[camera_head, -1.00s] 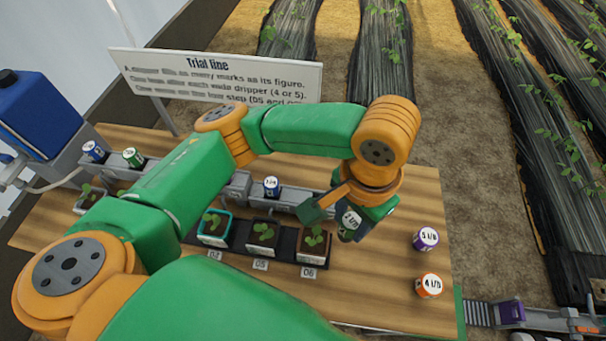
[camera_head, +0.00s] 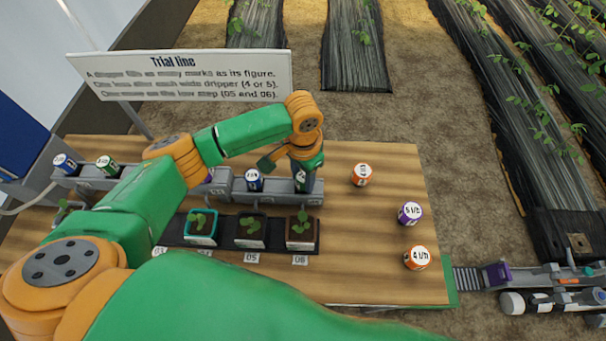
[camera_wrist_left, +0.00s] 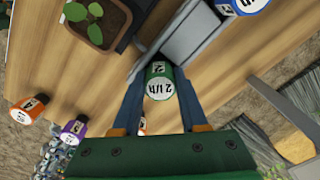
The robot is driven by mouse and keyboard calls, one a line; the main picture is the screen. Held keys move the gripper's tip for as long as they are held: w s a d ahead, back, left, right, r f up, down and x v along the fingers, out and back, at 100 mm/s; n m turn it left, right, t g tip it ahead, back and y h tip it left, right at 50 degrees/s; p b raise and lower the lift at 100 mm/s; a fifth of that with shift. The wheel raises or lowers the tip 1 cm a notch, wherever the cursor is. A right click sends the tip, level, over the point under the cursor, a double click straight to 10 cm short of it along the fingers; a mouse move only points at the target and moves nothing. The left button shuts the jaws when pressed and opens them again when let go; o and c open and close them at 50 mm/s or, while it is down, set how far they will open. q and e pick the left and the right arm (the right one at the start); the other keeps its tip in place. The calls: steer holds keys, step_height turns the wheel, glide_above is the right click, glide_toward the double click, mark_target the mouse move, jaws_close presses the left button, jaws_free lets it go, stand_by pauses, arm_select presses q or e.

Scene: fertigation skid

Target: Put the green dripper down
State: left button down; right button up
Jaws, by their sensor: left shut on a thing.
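My left gripper (camera_head: 297,168) is shut on the green dripper (camera_head: 303,184), which has a white face. In the head view it is at the right end of the grey rail (camera_head: 230,191), above the plant marked 06. The left wrist view shows the green dripper (camera_wrist_left: 159,84) upright between the two fingers (camera_wrist_left: 160,100), its "2 l/h" face toward the camera, beside the rail's end (camera_wrist_left: 192,32). I cannot tell whether it touches the rail. A blue dripper (camera_head: 254,180) stands on the rail to its left. My right gripper is not in view.
An orange dripper (camera_head: 362,174), a purple dripper (camera_head: 410,213) and another orange dripper (camera_head: 417,258) stand on the table's right side. Potted plants (camera_head: 301,231) sit in front of the rail. A sign (camera_head: 180,75) stands behind. Another green dripper (camera_head: 107,165) is at left.

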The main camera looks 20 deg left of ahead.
mark_target(303, 177)
arm_select(q)
steer(key=shift+f, duration=0.15)
steer(key=shift+c, duration=2.2)
jaws_free()
step_height(303, 177, up, 12)
steer(key=shift+r, duration=0.2)
steer(key=shift+f, duration=0.1)
